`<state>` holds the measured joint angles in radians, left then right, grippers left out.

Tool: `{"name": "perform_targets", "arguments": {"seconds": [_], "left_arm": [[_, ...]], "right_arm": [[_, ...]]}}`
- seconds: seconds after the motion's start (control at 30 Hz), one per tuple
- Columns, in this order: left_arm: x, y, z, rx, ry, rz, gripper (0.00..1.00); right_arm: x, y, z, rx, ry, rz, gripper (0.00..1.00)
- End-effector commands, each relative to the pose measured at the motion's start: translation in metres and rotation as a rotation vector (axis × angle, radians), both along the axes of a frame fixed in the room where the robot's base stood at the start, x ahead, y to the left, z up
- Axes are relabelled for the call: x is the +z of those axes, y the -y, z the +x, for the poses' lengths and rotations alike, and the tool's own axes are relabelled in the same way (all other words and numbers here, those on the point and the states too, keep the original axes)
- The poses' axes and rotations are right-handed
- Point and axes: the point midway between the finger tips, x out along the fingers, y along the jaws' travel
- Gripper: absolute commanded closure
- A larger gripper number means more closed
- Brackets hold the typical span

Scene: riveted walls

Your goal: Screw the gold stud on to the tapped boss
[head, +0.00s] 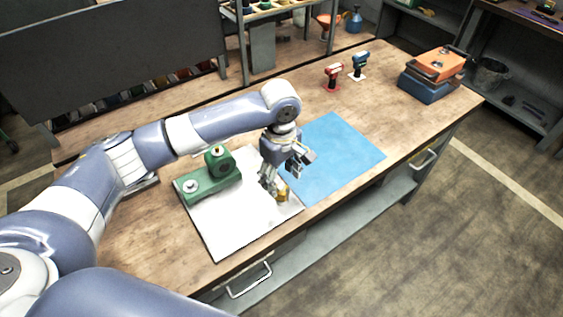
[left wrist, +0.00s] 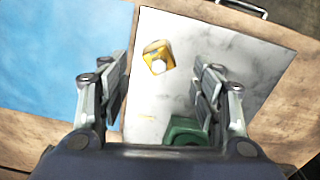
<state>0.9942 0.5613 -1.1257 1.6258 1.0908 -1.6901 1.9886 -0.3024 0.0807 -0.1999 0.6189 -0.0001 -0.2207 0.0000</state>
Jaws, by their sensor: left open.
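The gold stud (head: 283,194) stands on a white sheet (head: 240,233) near its right edge, in the head view. The left wrist view shows it too (left wrist: 153,48), with a pale round face. My left gripper (head: 288,171) is open and empty just above and behind the stud. In the left wrist view its fingers (left wrist: 160,95) are spread, with the stud beyond the tips. A green fixture (head: 212,188) lies on the back left of the sheet. It has a raised block with a round opening and a silver round fitting (head: 190,186) at its left end. I cannot tell which is the tapped boss.
A blue mat (head: 340,155) lies bare to the right of the sheet. Red (head: 333,76) and blue (head: 358,66) tools stand at the back of the wooden bench. An orange-and-blue toolbox (head: 430,80) sits at the far right. My left arm spans the bench's left side.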

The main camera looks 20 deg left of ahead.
Motion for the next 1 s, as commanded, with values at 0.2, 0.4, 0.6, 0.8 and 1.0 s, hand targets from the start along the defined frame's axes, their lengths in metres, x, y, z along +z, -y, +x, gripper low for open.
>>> {"name": "perform_targets", "arguments": {"seconds": [0.2,0.4,0.6,0.8,1.0], "left_arm": [[-0.034,0.000,0.000,-0.001,-0.002,0.000,0.41],[-0.050,0.000,0.000,-0.002,0.001,0.000,0.41],[-0.053,0.000,0.001,-0.002,0.002,-0.001,0.41],[-0.053,0.001,0.001,-0.002,0.002,-0.001,0.61],[-0.052,0.001,0.001,-0.002,0.002,-0.001,0.65]], "right_arm": [[0.007,0.000,0.000,0.000,0.000,0.000,0.60],[0.009,0.000,0.001,0.000,0.001,0.000,0.60],[0.009,0.000,0.001,0.000,0.002,0.000,0.60],[0.009,0.000,0.003,0.000,0.004,0.001,0.60],[0.009,0.000,0.003,0.000,0.005,0.001,0.60]]}}
